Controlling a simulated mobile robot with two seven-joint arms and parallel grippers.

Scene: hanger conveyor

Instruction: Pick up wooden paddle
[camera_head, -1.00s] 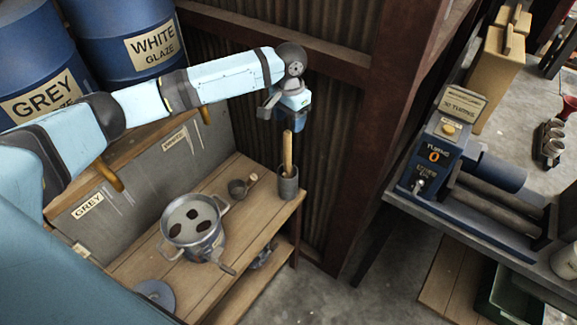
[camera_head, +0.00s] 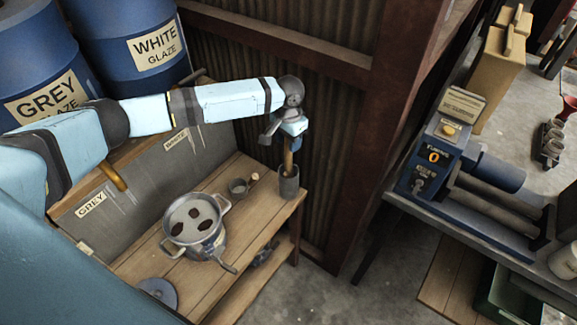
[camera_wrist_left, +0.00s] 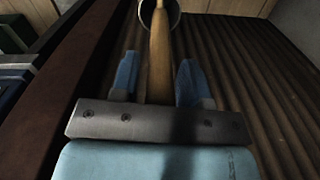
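The wooden paddle (camera_head: 288,160) stands upright in a grey cylindrical holder (camera_head: 288,186) at the right end of the wooden bench. My left gripper (camera_head: 292,143) is at the top of its handle, which hides part of the handle in the head view. In the left wrist view the two blue fingers of my left gripper (camera_wrist_left: 157,80) are apart, on either side of the paddle handle (camera_wrist_left: 159,55), with a gap on both sides. The paddle's lower end is hidden inside the holder. My right gripper is not in view.
A metal pot (camera_head: 193,222) with dark patches inside stands on the bench (camera_head: 150,262), with a small cup (camera_head: 238,187) nearby. A corrugated wall (camera_head: 335,130) rises close behind the holder. Blue glaze barrels (camera_head: 130,50) stand at the back left.

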